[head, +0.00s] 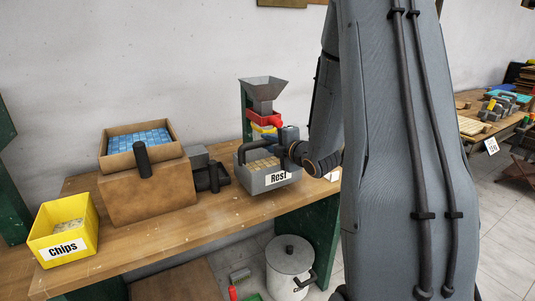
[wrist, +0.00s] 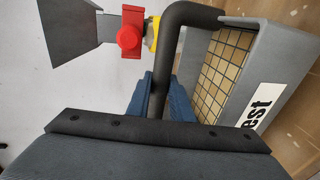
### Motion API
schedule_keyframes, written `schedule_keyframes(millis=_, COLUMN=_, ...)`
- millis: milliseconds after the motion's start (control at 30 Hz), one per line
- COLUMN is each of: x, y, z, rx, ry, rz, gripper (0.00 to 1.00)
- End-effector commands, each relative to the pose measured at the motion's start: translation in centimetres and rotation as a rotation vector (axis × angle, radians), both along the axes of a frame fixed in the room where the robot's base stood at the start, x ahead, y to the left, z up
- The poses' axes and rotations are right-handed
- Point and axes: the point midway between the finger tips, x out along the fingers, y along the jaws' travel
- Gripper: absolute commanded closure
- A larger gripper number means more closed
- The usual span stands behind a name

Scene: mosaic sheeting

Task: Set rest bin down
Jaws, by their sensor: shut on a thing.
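The rest bin (head: 283,179) is a grey open box with a white "Rest" label and tan tiles inside. It hangs from or stands at the right part of the wooden bench (head: 215,218); I cannot tell whether its base touches the top. My gripper (head: 290,148) is at the bin's dark handle. In the wrist view, my gripper (wrist: 165,98) has its blue-grey jaws closed around the dark handle (wrist: 192,14), and the bin (wrist: 274,62) shows to the right with its tiles in a grid.
A yellow "Chips" bin (head: 47,256) and a cardboard-brown box (head: 150,195) with a tray of blue tiles (head: 137,141) stand to the left. A grey hopper with a red part (head: 264,120) stands behind the bin. A white bucket (head: 287,268) is below the bench.

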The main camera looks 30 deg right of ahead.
Motion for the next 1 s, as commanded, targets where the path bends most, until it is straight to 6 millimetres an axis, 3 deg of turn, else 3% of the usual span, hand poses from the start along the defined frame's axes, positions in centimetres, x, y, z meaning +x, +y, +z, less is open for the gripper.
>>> schedule_keyframes(millis=167, x=0.0, y=0.0, z=-0.9, rx=0.001, ry=-0.001, rz=0.000, gripper=1.00)
schedule_keyframes(millis=400, x=0.0, y=0.0, z=-3.6, rx=0.001, ry=-0.001, rz=0.000, gripper=1.00)
schedule_keyframes(millis=900, x=0.3, y=0.3, z=-4.4, rx=0.000, ry=-0.002, rz=-0.001, gripper=1.00)
schedule_keyframes(millis=933, x=0.2, y=0.3, z=-4.5, rx=0.000, ry=0.000, rz=-0.001, gripper=0.79)
schedule_keyframes(millis=1000, x=0.2, y=0.3, z=-4.5, rx=0.000, ry=0.000, rz=0.000, gripper=0.67)
